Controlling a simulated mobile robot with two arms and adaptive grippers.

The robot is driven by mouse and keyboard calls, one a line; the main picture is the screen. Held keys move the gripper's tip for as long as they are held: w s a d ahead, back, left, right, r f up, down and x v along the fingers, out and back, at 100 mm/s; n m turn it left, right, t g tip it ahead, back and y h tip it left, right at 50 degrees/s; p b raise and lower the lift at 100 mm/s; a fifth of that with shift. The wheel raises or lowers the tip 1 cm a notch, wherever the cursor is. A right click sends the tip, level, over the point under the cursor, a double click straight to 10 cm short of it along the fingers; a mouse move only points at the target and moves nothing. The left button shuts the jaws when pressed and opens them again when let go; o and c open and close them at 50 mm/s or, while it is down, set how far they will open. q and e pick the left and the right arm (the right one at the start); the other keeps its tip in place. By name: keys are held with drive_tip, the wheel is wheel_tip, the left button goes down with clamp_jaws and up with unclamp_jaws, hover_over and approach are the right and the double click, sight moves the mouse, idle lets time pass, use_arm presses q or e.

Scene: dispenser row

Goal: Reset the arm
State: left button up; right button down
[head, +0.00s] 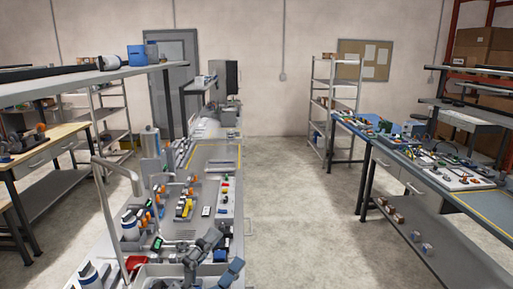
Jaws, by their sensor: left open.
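My right gripper is not in view.
White bottles (131,224) and orange-topped items stand left of my gripper, near a bent grey pipe (122,172). Small yellow, black and red parts lie beyond. A cluttered workbench (432,168) stands at right. The floor (300,205) between the benches is clear.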

use_arm(q)
drive_tip(key=w+a+f+n+t+y, duration=0.2)
drive_tip(key=w+a+f+n+y, duration=0.1)
drive_tip(key=a+f+n+y, duration=0.6)
drive_tip(key=s+a+f+n+g+y, duration=0.3)
drive_tip(key=f+n+g, duration=0.1)
drive_tip(key=f+n, duration=0.15)
drive_tip(key=s+a+f+n+g+y, duration=0.3)
drive_tip(key=f+n, duration=0.2)
drive_tip(key=f, duration=0.2)
drive_tip(key=s+f+n+g, duration=0.2)
drive_tip(key=s+f+g, duration=0.3)
drive_tip(key=s+f, duration=0.3)
drive_tip(key=s+f+n+g, duration=0.3)
drive_tip(key=s+f+g, duration=0.25)
drive_tip(key=s, duration=0.55)
wheel_tip(320, 180, down, 30)
drive_tip(key=b, duration=0.5)
drive_tip(key=s+a+f+g+b, duration=0.1)
drive_tip(key=s+f+b, duration=0.1)
drive_tip(key=s+f, duration=0.7)
drive_tip(key=s+a+f+g+b, duration=0.1)
drive_tip(key=s+a+f+b, duration=0.1)
drive_tip(key=s+f, duration=0.6)
wheel_tip(320, 180, down, 5)
drive_tip(key=shift+s+a+r+m+b, duration=0.1)
drive_tip(key=shift+s+a+m+b, duration=0.05)
drive_tip(key=shift+s+m+b, duration=0.25)
